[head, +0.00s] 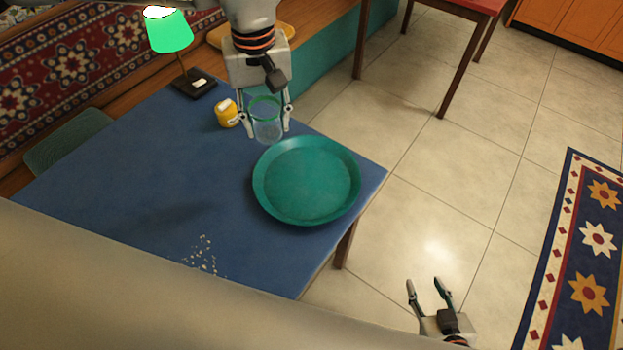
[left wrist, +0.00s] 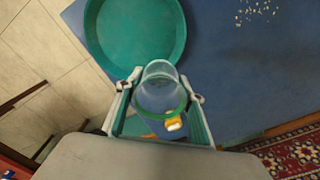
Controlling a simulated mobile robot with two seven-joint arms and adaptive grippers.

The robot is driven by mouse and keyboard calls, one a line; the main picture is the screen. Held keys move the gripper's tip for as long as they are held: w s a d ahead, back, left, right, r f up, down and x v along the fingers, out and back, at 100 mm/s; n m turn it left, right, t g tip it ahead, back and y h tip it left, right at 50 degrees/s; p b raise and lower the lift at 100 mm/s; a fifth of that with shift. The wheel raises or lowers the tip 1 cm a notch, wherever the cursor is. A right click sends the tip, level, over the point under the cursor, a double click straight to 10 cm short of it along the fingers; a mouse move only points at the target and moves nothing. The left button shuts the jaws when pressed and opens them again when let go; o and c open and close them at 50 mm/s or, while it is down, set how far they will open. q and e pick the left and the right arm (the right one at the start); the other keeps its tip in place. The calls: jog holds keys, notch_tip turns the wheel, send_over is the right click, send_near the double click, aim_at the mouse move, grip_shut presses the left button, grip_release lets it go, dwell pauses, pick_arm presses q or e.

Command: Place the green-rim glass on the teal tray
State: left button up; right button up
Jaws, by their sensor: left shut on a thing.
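The green-rim glass (head: 267,122) is clear with a green band at its top. My left gripper (head: 266,128) is shut on it, one finger on each side, near the far edge of the teal tray. The glass also shows between the fingers in the left wrist view (left wrist: 160,92). The teal tray (head: 307,181) is round and empty and lies on the blue table's right end. I cannot tell whether the glass base is clear of the table. My right gripper (head: 432,290) is open and empty, over the floor right of the table.
A yellow jar (head: 227,113) stands on the blue table (head: 130,190) just left of the glass. A green-shaded lamp (head: 170,35) stands at the table's far corner. White crumbs (head: 203,255) lie near the front edge. The table's left-middle is clear.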

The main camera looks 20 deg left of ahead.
aim_at(307, 181)
pick_arm(q)
jog(key=d+r+n, duration=0.5)
jog(key=d+n, duration=0.3)
jog(key=n, duration=0.4)
jog(key=f, duration=1.3)
jog(key=w+f, duration=0.1)
jog(key=f, duration=0.5)
jog(key=shift+a+f, duration=0.25)
jog(key=shift+f, duration=0.05)
jog(key=shift+f, duration=0.15)
jog(key=o, duration=1.1)
jog(key=shift+o, duration=0.2)
